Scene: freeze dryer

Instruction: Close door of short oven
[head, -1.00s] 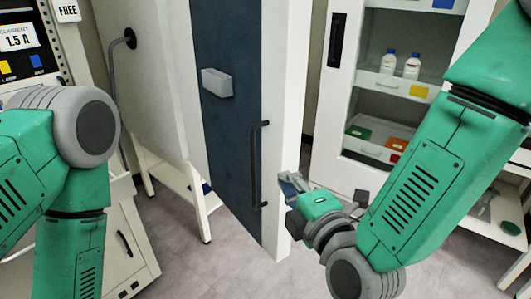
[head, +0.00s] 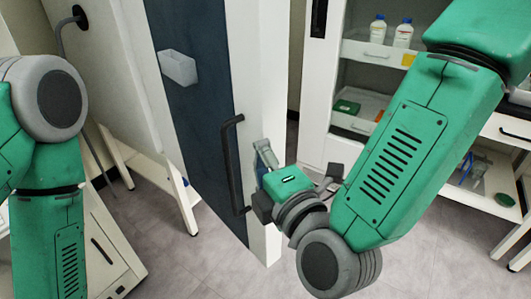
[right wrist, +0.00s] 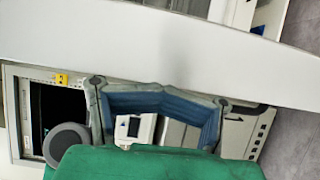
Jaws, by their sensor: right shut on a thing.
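The oven door (head: 202,110) is a tall dark blue panel with a white edge, in the middle of the head view. A long black handle (head: 230,165) is on it, and a small pale box is fixed higher up. My right gripper (head: 267,160) is at the white edge, to the right of the handle and apart from it. It is shut on the door edge, though its grip is partly hidden. In the right wrist view a white panel (right wrist: 160,45) crosses above the grey fingers and their blue pads. My left arm is at the left; its gripper is out of view.
A white cabinet with open shelves (head: 375,85) holding bottles stands behind at the right. A white stand (head: 150,175) is left of the door. A counter (head: 500,165) is at the far right. Grey floor is free in between.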

